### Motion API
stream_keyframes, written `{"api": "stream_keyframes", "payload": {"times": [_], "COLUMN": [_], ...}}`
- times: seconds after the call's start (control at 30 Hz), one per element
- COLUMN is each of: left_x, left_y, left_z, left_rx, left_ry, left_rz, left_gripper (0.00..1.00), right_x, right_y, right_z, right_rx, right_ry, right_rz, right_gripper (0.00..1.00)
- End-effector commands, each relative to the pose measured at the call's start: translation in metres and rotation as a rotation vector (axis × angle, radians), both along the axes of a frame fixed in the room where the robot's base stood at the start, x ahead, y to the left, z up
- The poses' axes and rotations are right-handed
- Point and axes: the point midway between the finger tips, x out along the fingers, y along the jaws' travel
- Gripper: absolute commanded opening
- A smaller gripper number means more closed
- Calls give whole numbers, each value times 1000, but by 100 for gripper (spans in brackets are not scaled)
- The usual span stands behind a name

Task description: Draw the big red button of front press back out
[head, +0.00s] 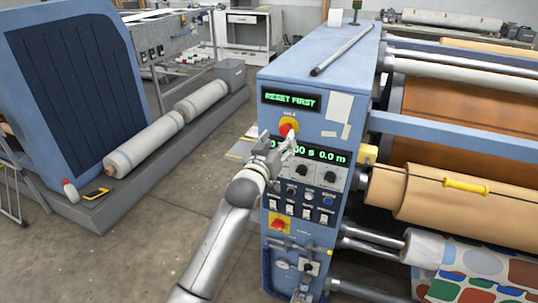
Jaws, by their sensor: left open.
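The front press is a blue cabinet (335,75) with a control panel on its near face. Its big red button (288,128) has a yellow surround and sits below a green display (291,100) reading "RESET FIRST". My left gripper (279,142) is open just below and in front of the button, with its fingers pointing up at the panel. One finger overlaps the button's lower edge; I cannot tell whether they touch. The gripper hides part of the second display (325,155). My right gripper is not in view.
A second red button on yellow (279,224) sits lower on the panel, below knobs and switches. Rollers with tan material (420,195) extend to the right. A grey bar (344,50) lies on the cabinet top.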

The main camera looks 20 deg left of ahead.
Motion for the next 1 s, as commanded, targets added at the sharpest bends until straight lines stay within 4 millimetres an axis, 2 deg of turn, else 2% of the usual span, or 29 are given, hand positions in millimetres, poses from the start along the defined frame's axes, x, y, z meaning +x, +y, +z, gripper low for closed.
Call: {"api": "stream_keyframes", "payload": {"times": [0.2, 0.43, 0.63, 1.0], "left_x": [-37, -65, -75, -75], "left_y": [1, 2, 3, 3], "left_z": [-1, -1, 0, 0], "left_rx": [0, 1, 1, 1], "left_ry": [1, 1, 0, 0], "left_rz": [0, 0, 0, 0], "left_gripper": [58, 58, 58, 58], "right_x": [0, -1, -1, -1], "right_y": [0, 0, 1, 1], "right_z": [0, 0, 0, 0], "right_rx": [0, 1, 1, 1], "right_ry": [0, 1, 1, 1], "right_rz": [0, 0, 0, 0], "right_gripper": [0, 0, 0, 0]}}
